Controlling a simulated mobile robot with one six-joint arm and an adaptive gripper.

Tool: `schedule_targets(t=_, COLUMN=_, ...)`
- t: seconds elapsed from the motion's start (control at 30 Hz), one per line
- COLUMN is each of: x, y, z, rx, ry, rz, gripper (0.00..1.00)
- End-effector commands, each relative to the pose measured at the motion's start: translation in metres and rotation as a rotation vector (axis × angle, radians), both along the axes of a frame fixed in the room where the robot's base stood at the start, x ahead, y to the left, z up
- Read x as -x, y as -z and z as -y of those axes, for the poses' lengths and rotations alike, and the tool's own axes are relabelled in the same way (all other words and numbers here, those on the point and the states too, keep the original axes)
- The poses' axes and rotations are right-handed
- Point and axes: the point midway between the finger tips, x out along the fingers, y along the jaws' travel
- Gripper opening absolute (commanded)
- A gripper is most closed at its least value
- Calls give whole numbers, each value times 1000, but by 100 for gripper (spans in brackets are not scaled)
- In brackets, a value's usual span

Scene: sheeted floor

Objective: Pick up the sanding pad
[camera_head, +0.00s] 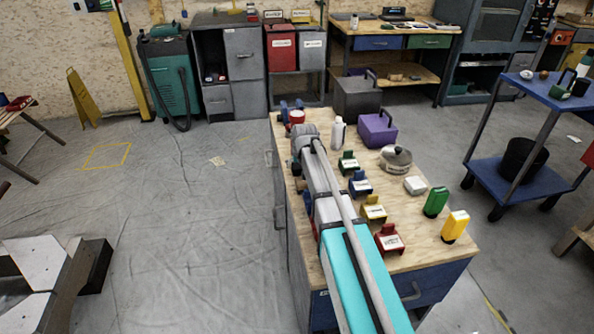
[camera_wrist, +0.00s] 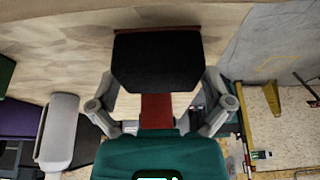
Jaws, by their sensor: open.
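In the wrist view, a black block with a thin dark red edge, which looks like the sanding pad (camera_wrist: 158,62), lies over the wooden top. A red part shows between it and the teal palm; I cannot tell whether it belongs to the pad. My gripper (camera_wrist: 160,100) is open, with one grey finger on each side of this red part. I cannot tell whether the fingers touch anything. In the head view my gripper (camera_head: 304,138) is low over the far left of the workbench (camera_head: 440,262). My arm hides much there, and I cannot make out the pad.
A white bottle (camera_head: 338,132) stands close right of my gripper. Beyond it are a purple box (camera_head: 377,131) and a dark grey box (camera_head: 357,98). Several coloured holders, a lidded pot (camera_head: 396,158), and green (camera_head: 436,202) and yellow (camera_head: 455,226) bottles stand to the right.

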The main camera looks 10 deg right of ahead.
Motion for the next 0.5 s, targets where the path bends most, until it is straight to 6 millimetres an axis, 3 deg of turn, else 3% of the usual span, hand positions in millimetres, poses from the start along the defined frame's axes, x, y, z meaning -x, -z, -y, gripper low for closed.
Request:
schedule_targets(t=0.3, x=0, y=0, z=0, rx=0, ry=0, rz=0, gripper=100)
schedule_targets(t=0.5, x=0, y=0, z=0, rx=0, ry=0, rz=0, gripper=63)
